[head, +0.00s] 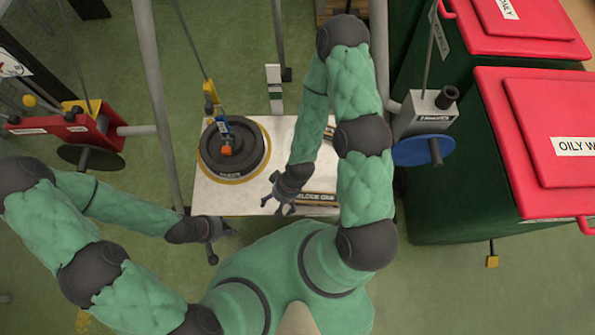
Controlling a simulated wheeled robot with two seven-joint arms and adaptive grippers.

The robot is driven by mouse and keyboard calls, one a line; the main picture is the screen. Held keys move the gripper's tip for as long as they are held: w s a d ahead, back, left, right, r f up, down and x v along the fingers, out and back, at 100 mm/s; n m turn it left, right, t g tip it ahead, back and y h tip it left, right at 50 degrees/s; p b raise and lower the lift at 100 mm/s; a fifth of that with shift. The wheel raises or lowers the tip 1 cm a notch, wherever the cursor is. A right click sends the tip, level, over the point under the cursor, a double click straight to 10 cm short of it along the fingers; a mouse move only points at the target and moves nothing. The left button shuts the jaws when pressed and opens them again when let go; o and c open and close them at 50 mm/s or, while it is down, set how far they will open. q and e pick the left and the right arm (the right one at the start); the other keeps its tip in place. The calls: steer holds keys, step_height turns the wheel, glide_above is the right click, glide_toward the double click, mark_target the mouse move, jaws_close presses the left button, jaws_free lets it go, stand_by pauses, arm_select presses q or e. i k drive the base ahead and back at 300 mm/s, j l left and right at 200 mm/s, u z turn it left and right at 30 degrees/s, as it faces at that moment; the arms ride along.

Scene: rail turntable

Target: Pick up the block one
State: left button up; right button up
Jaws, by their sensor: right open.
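A block with a dark strip and partly readable lettering that seems to end in "ONE" (317,197) lies at the front right of the white table (205,195). My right arm hides part of it. My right gripper (279,207) is open and empty at the left end of this block, fingers pointing down and left; I cannot tell if they touch it. My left gripper (213,250) hangs at the table's front left edge, away from the block; its finger opening is not clear. A dark round turntable (258,152) with a yellow rim sits on the table's left half.
A blue and orange piece (225,140) stands on the turntable. Another dark piece (329,133) shows partly behind my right arm. A grey device with a blue wheel (420,150) and red-lidded bins (490,180) stand right. A red device (60,130) stands left.

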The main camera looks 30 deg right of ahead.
mark_target(315, 199)
steer(key=k+z, duration=0.3)
steer(key=z, duration=0.15)
steer(key=k+l+z, duration=0.2)
steer(key=z, duration=0.25)
steer(key=k, duration=0.1)
